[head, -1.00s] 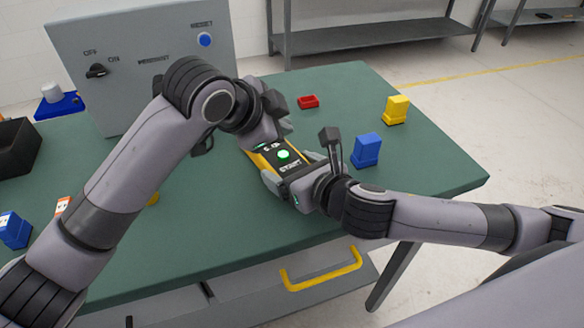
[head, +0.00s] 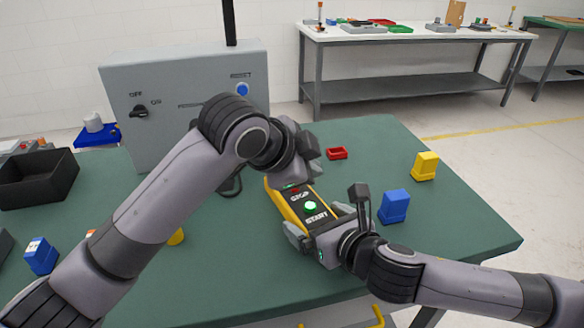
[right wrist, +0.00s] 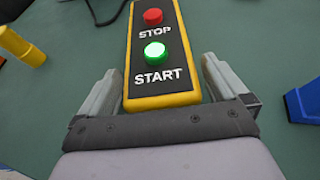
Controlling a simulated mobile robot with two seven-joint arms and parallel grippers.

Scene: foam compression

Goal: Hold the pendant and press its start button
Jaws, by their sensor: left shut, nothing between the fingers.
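The yellow and black pendant (head: 297,206) has a red STOP button and a green START button (head: 310,206). In the right wrist view the pendant (right wrist: 163,85) extends away from me, and its START button (right wrist: 154,53) glows bright green above the START label.
A grey control box (head: 180,95) with a knob and a blue reset button stands behind. A black bin (head: 40,180) is at left. The green tabletop (head: 455,225) is free at right.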

